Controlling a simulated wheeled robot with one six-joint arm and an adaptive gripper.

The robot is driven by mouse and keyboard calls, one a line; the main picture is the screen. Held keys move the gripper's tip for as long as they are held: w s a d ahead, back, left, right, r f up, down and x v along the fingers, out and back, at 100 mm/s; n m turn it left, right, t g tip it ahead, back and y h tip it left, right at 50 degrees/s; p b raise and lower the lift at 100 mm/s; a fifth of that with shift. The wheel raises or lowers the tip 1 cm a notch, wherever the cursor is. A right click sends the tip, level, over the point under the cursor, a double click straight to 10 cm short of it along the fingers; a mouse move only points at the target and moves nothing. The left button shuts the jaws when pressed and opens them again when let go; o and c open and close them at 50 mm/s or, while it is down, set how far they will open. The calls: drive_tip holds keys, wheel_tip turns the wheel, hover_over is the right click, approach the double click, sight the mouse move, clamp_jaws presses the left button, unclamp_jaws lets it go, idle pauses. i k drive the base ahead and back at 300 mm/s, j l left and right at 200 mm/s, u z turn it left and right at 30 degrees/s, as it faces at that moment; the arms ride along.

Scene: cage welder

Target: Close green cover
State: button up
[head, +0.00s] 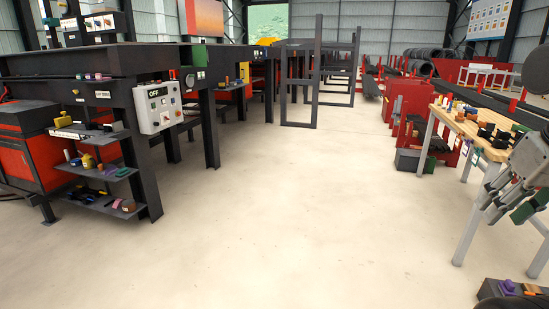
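A small green panel (198,56), which may be the green cover, is on the dark machine frame at the left. It is small in the picture, and I cannot tell whether it is open or closed. My gripper (500,208) is at the right edge, in front of the wooden workbench and far from the green panel. Its grey and dark green finger parts point down and to the left. I cannot tell how far apart the fingertips are, and I see nothing clearly held.
A white control box (158,107) marked OFF hangs on the machine (60,62). Shelves (97,170) with small items stand below it. The wooden workbench (467,126) stands at the right, with red racks (404,100) behind. The pale floor (300,200) between is clear.

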sight(200, 55)
drive_tip(key=i+z, duration=0.15)
drive_tip(key=i, duration=4.35)
drive_tip(key=i+l+u, duration=0.1)
drive_tip(key=i, duration=0.4)
drive_tip(key=i+l+u, duration=0.1)
drive_tip(key=i, duration=0.4)
drive_tip(key=i+l+u, duration=0.15)
drive_tip(key=i, duration=0.35)
drive_tip(key=i+l+u, duration=0.15)
drive_tip(key=i+u, duration=0.3)
drive_tip(key=i+l+u, duration=0.2)
drive_tip(key=u, duration=0.3)
drive_tip(key=i+l+u, duration=0.25)
drive_tip(key=l+u, duration=0.2)
drive_tip(key=i+l+u, duration=0.15)
drive_tip(key=l+u, duration=0.3)
drive_tip(key=i+l+u, duration=0.15)
drive_tip(key=l+u, duration=0.35)
drive_tip(key=l, duration=0.2)
drive_tip(key=l+u, duration=0.45)
drive_tip(key=l, duration=0.3)
